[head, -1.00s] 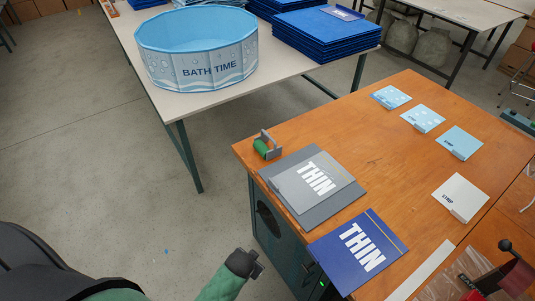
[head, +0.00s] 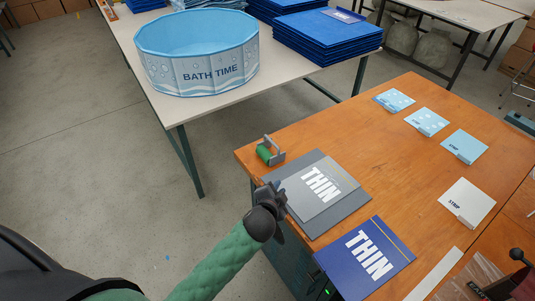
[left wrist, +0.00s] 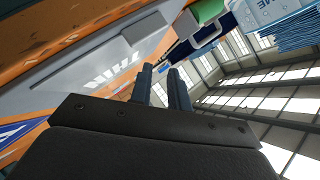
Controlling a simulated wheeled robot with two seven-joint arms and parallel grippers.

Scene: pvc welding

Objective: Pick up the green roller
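The green roller (head: 265,153) lies near the left corner of the orange wooden table, its grey frame on its right side. In the left wrist view the green roller (left wrist: 208,10) shows at the top, partly cut off by the frame edge. My left gripper (head: 276,190) is at the table's left edge, beside the grey THIN sheet and nearer to me than the roller. In the left wrist view its two fingers (left wrist: 161,75) stand apart with nothing between them.
A grey THIN sheet (head: 345,211) and a blue THIN sheet (head: 385,263) lie close to the roller. Small pale strip cards (head: 466,205) lie along the table's right. Behind, a white table (head: 148,62) holds a BATH TIME pool (head: 175,72) and blue stacks (head: 325,48).

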